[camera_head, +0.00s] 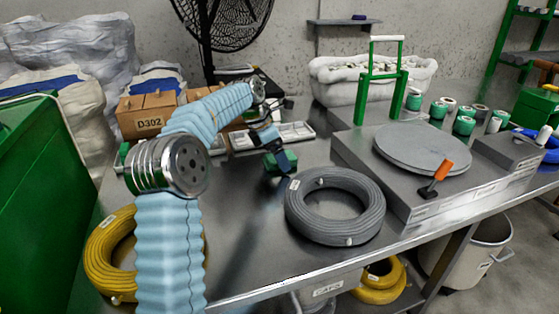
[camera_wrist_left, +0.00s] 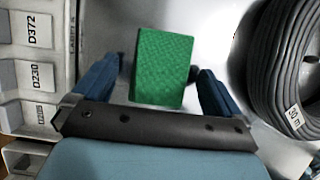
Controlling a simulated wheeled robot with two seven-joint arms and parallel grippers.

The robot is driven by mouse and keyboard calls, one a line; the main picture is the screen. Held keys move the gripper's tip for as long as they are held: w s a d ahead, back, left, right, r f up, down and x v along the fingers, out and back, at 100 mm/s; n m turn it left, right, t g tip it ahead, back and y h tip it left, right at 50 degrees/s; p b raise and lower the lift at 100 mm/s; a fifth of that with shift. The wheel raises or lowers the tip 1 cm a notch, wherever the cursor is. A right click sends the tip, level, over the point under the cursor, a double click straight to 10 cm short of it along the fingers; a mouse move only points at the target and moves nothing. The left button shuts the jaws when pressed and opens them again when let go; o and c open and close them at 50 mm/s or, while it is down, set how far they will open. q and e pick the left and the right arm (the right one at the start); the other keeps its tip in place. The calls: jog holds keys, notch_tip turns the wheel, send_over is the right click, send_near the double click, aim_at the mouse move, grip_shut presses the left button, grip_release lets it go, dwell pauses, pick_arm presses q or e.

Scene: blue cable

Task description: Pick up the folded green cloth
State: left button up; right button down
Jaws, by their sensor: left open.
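The folded green cloth (camera_head: 279,166) lies on the metal table, left of the grey cable coil, partly hidden by my left gripper (camera_head: 281,155) in the head view. In the left wrist view the cloth (camera_wrist_left: 163,68) shows as a green textured block between the two blue fingers of my left gripper (camera_wrist_left: 157,70). The gripper is open, with one finger on each side of the cloth. A narrow gap shows on the left side, and the right finger is very close to the cloth. My right gripper is not in view.
The grey cable coil (camera_head: 335,206) lies close to the right of the cloth. A white tray (camera_head: 272,136) with labelled compartments is behind it. A yellow coil (camera_head: 108,257) lies at front left. A grey platform scale (camera_head: 410,175) stands at right.

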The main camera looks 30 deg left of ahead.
pick_arm(q)
jog(key=shift+f, duration=0.2)
dwell(0.3)
jog(key=c, duration=1.1)
